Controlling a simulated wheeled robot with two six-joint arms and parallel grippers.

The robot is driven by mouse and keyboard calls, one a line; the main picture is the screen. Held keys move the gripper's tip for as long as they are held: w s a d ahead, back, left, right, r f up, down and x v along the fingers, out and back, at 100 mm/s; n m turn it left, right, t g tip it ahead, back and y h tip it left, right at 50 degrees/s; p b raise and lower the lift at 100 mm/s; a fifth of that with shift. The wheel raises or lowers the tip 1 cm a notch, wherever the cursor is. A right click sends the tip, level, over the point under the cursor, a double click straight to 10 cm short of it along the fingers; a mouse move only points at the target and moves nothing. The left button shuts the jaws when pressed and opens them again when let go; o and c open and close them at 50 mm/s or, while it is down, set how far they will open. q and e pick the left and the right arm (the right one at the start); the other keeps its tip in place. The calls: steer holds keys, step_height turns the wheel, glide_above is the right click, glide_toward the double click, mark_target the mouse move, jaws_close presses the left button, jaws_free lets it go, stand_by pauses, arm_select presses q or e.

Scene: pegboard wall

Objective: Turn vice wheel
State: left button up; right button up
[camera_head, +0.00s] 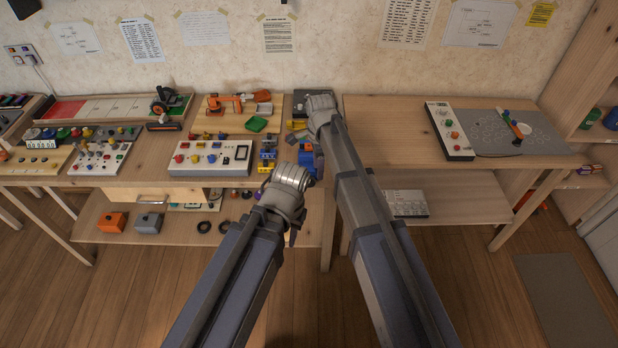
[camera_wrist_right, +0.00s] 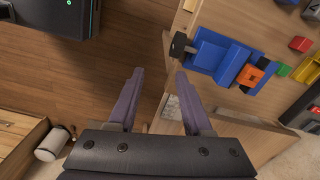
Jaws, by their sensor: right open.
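The blue vice (camera_wrist_right: 222,58) is fixed at the table edge in the right wrist view. Its dark wheel (camera_wrist_right: 180,46) sticks out from its left end, just beyond the right-hand fingertip. An orange block (camera_wrist_right: 250,76) is at the vice's other end. In the head view the blue vice (camera_head: 306,156) is partly hidden between my two arms, and its wheel cannot be made out. My right gripper (camera_wrist_right: 160,75) is open and empty, its fingers apart and short of the wheel. My left gripper (camera_head: 293,236) is lower, in front of the table; its jaws are mostly hidden.
Blue and yellow blocks (camera_head: 266,158) stand left of the vice. A white control box (camera_head: 210,157) is farther left. The right-hand table (camera_head: 390,130) has bare wood near my right arm. A shelf (camera_head: 450,195) runs below it.

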mark_target(309, 177)
steer(key=w+a+m, duration=0.2)
steer(key=a, duration=0.1)
steer(key=shift+w, duration=0.2)
steer(key=shift+d+f, duration=0.1)
step_height(309, 177, down, 8)
steer(key=b, duration=0.8)
steer(key=shift+r, duration=0.2)
jaws_close()
